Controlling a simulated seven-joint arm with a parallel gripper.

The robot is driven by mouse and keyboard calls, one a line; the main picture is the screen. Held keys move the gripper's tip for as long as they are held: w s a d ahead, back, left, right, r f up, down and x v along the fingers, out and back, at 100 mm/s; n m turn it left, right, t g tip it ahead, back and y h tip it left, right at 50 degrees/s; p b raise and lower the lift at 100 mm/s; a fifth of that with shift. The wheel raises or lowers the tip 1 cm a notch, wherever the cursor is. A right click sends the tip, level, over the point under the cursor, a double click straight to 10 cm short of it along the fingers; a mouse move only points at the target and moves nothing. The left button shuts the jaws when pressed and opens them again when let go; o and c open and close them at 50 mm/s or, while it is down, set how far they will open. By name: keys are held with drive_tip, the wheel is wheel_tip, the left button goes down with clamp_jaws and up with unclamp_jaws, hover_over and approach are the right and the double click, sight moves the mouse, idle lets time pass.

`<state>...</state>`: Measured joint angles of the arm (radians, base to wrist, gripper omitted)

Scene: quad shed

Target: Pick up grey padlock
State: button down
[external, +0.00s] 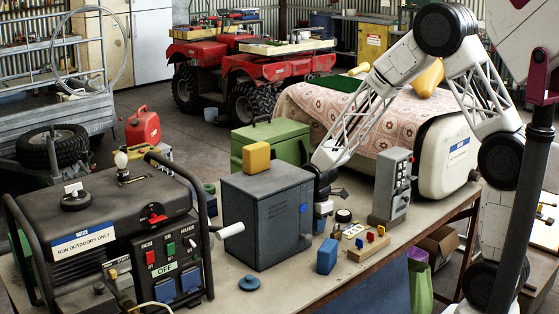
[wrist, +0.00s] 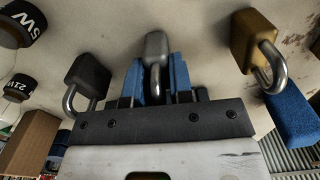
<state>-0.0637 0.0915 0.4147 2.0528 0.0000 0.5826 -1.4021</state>
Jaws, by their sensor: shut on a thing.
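The grey padlock (wrist: 156,45) is between the blue fingers of my gripper (wrist: 157,82) in the wrist view, with its shackle pointing toward the gripper's base. My gripper is shut on it. In the external view my gripper (external: 322,207) is low over the bench, beside the right side of the dark grey metal box. The grey padlock cannot be made out there. I cannot tell whether it still touches the bench. A black padlock (wrist: 88,76) is to the left of my gripper in the wrist view, and a brass padlock (wrist: 254,42) is to the right.
A blue block (wrist: 290,112) is near the brass padlock. The dark grey metal box (external: 267,220) stands close to my gripper. A grey panel with switches (external: 392,185) stands to its right. A generator (external: 110,235) fills the bench's left.

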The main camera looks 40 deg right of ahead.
drive_tip(key=shift+r, duration=0.15)
drive_tip(key=shift+r, duration=4.85)
